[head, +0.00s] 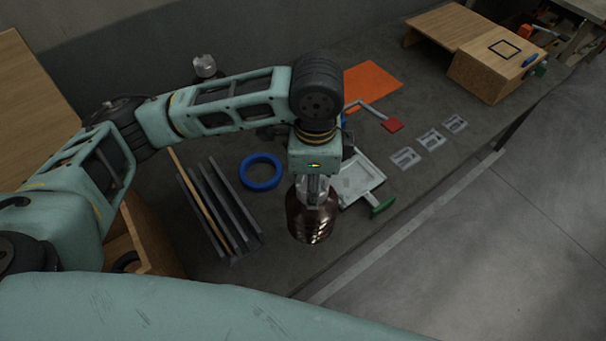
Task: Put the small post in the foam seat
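My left gripper (314,192) points down near the table's front edge. Its fingers are at the grey metal top of a brown, glossy, ribbed post (312,222) and look closed on it. The post hangs upright below the gripper; whether its foot touches the table is hard to tell. Another grey-capped piece (204,66) stands at the back left, its lower part partly hidden by my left arm. I cannot pick out the foam seat for certain. My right gripper is not in view.
A rack of dark upright slats (222,208) and a blue ring (261,172) lie left of the post. A pale tray (358,178) with a green handle is close behind it. An orange sheet (372,86), several grey plates (431,139) and a wooden box (492,72) are farther right.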

